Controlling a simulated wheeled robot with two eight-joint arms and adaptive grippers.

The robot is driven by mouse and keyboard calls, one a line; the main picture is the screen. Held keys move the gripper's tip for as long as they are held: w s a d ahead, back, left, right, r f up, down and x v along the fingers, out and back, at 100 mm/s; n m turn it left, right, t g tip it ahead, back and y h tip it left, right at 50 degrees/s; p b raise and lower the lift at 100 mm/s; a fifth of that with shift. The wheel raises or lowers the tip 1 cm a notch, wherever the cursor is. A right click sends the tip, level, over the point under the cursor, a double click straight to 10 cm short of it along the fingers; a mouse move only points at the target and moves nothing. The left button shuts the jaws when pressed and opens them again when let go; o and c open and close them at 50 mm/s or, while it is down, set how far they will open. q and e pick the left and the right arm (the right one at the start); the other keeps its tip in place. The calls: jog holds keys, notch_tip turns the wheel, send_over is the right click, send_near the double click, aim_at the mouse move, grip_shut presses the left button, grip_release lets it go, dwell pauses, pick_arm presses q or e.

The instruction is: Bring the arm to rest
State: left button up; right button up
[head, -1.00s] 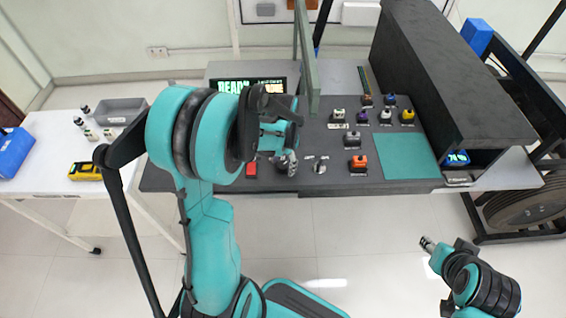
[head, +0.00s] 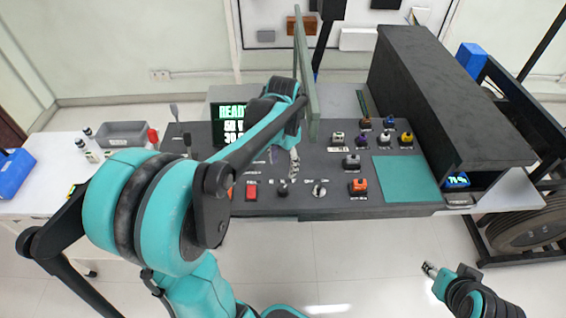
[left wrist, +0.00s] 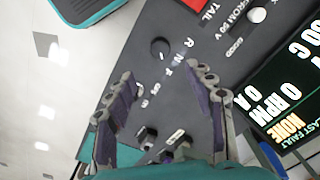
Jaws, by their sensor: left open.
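My left arm (head: 180,210) reaches in from the lower left, its forearm (head: 255,140) stretched over the dark control panel (head: 330,200). My left gripper (head: 293,160) hangs over the middle of the panel, partly hidden by the forearm. In the left wrist view, the left gripper (left wrist: 160,92) shows two separated fingers with nothing between them but the panel below. A black knob (left wrist: 160,48) lies beyond the fingertips. My right gripper (head: 430,269) is at the lower right, off the panel's front edge; its jaws are too small to read.
A green upright plate (head: 306,75) stands close to the left gripper. A lit display (head: 232,125) is behind the forearm. A red button (head: 251,191) and a rotary switch (head: 319,189) sit at the front. A dark housing (head: 450,95) is at right; a white side table (head: 45,195) at left.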

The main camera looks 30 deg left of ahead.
dwell(0.4)
pick_arm(q)
jog(key=s+d+r+n+t, duration=0.2)
jog(key=s+d+t, duration=0.5)
jog(key=s+d, duration=0.3)
jog(key=shift+s+d+n, duration=0.4)
jog(key=shift+s, duration=0.2)
